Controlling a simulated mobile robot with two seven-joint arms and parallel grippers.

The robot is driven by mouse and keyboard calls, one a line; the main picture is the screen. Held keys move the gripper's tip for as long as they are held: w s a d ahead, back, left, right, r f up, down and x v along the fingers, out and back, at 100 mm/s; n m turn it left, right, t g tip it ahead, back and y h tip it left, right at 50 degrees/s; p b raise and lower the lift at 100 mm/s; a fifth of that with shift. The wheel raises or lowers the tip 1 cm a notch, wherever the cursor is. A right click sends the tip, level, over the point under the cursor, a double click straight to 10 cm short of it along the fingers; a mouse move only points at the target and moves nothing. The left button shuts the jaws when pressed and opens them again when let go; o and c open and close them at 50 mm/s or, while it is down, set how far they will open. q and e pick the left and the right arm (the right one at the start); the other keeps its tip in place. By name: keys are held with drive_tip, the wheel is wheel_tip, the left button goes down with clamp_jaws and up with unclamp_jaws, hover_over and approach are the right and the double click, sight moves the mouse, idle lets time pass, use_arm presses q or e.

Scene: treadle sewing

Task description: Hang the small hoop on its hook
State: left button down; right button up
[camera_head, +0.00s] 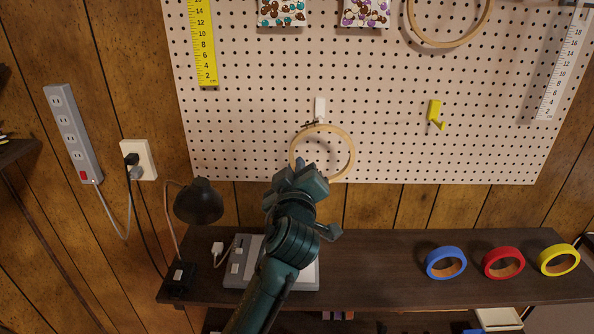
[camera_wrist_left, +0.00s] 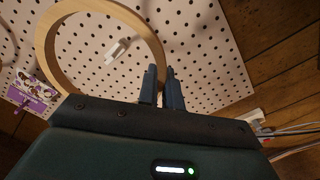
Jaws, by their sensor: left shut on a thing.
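The small hoop (camera_head: 352,160) is a light wooden ring with a small metal screw at its top. My left gripper (camera_head: 303,174) is shut on its lower left rim and holds it upright in front of the pegboard. A white hook (camera_head: 320,107) on the pegboard is just above the hoop's top in the head view. In the left wrist view the hoop (camera_wrist_left: 44,45) rises beside the fingers (camera_wrist_left: 160,78), and the white hook (camera_wrist_left: 118,48) shows through its opening. I cannot tell whether hoop and hook touch. My right gripper is not in view.
The pegboard (camera_head: 250,130) also bears a yellow hook (camera_head: 435,112), a larger hoop (camera_head: 450,43) and rulers. Below, a dark shelf (camera_head: 375,265) holds a black lamp (camera_head: 199,201), a grey device (camera_head: 243,270) and blue, red and yellow tape rolls. Its middle is clear.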

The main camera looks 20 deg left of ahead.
use_arm(q)
drive_tip(key=shift+b+x, duration=1.65)
drive_tip(key=shift+x, duration=3.3)
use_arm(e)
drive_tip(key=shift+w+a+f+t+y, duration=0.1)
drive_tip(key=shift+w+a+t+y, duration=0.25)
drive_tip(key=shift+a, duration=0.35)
use_arm(q)
drive_tip(key=shift+a+f, duration=0.1)
drive_tip(key=shift+f, duration=0.1)
